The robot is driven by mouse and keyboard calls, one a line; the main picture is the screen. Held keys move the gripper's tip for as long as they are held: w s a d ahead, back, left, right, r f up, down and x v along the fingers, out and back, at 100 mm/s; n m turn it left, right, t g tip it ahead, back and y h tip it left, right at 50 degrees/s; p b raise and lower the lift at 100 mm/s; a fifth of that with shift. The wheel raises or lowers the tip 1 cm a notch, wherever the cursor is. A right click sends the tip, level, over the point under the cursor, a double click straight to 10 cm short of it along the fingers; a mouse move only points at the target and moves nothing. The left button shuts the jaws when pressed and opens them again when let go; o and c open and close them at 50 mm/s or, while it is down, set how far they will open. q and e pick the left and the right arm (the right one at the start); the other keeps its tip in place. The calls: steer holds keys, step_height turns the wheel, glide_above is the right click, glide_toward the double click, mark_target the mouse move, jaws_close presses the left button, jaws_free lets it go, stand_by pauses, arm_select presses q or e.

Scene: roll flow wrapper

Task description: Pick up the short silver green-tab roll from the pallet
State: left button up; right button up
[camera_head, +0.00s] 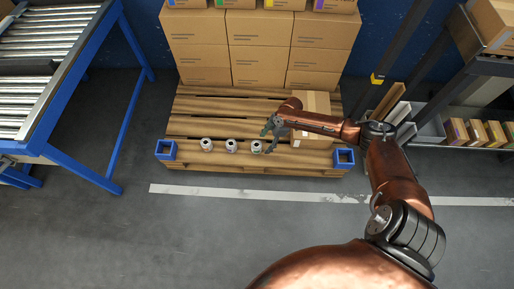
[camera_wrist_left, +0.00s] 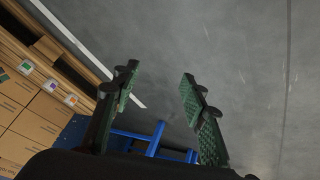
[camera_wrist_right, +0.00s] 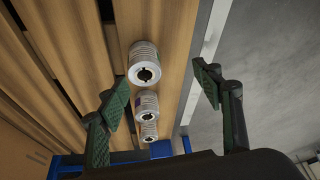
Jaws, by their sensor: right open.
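Three short silver rolls stand apart in a row near the front edge of the wooden pallet (camera_head: 200,163). The rightmost roll (camera_head: 256,146) looks faintly green, but its tab is too small to make out. My right gripper (camera_head: 269,141) is open and empty just right of this roll. In the right wrist view the nearest roll (camera_wrist_right: 144,62) lies ahead between the spread fingers (camera_wrist_right: 160,92), apart from both; the other two line up behind it. My left gripper (camera_wrist_left: 158,85) is open and empty over the floor, and is out of the head view.
Stacked cartons (camera_head: 258,50) fill the pallet's back, with a single carton (camera_head: 312,110) behind my right gripper. Blue square brackets (camera_head: 166,150) mark the front corners. A roller conveyor (camera_head: 40,60) stands left and a shelf (camera_head: 475,135) right. The floor in front is clear.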

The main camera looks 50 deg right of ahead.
mark_target(258, 143)
steer(key=w+f+b, duration=0.2)
steer(key=f+b, duration=0.1)
steer(key=w+a+f+b, duration=0.1)
steer(key=f, duration=0.1)
steer(key=shift+w, duration=0.3)
steer(key=shift+w+a+f+b, duration=0.2)
steer(key=shift+w+f+b, duration=0.05)
steer(key=shift+f+b, duration=0.35)
arm_select(q)
step_height(258, 143, down, 6)
steer(key=s+a+m+t, duration=0.1)
steer(key=t, duration=0.2)
steer(key=shift+s+a, duration=0.15)
steer(key=shift+s, duration=0.15)
arm_select(e)
steer(key=shift+r, duration=0.1)
arm_select(q)
steer(key=shift+r, duration=0.1)
arm_select(e)
steer(key=c, duration=1.3)
steer(key=shift+r, duration=0.2)
